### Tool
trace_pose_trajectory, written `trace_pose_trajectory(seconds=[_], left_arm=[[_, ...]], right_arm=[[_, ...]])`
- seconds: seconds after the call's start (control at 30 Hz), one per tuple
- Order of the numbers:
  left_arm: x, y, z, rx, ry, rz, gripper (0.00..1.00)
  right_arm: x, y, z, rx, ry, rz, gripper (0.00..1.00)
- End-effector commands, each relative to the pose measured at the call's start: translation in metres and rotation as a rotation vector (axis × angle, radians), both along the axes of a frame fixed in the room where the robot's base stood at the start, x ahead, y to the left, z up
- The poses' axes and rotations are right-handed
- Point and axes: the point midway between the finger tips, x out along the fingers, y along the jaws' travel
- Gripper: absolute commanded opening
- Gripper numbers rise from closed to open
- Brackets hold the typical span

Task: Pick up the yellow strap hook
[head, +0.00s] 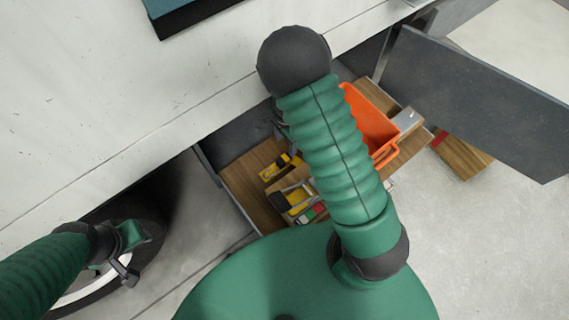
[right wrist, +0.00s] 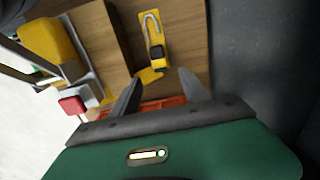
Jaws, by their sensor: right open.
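The yellow strap hook (right wrist: 156,38) has a grey curved metal hook and a dark buckle. It lies on the brown wooden floor of an open compartment. It also shows in the head view (head: 277,168), left of my right arm. My right gripper (right wrist: 160,77) is open and empty, its two dark fingers pointing toward the strap hook, with a yellow end of it close to the fingertips.
An orange bin (head: 369,122) stands in the compartment, partly behind my arm. A yellow-and-black tool (head: 293,200) lies near the hook. A grey panel (head: 475,100) juts out at the right. The white truck side (head: 100,120) bounds the compartment at upper left.

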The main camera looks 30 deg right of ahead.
Motion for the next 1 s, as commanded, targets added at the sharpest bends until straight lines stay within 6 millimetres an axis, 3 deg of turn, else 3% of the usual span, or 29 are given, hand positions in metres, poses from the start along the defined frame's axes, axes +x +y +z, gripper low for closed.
trace_pose_trajectory(seconds=[0.03,0.1,0.37,0.6,0.87,1.0], left_arm=[[0.000,0.000,-0.012,0.000,0.001,0.001,0.36],[0.000,0.001,-0.018,0.000,0.001,0.001,0.36],[0.000,0.001,-0.029,0.001,0.001,0.002,0.36],[-0.001,0.001,-0.054,0.001,0.001,0.002,0.36],[0.000,0.001,-0.053,0.001,0.001,0.002,0.36],[0.000,0.001,-0.053,0.001,0.001,0.002,0.36]], right_arm=[[-0.001,0.003,-0.019,-0.002,0.003,0.003,0.53],[-0.001,0.005,-0.034,-0.005,0.003,0.003,0.53],[0.000,0.006,-0.062,-0.005,0.000,0.005,0.53],[-0.001,0.006,-0.106,-0.004,0.001,0.004,0.53],[-0.001,0.008,-0.106,-0.006,-0.002,0.006,0.51],[-0.001,0.007,-0.106,-0.005,-0.001,0.006,0.33]])
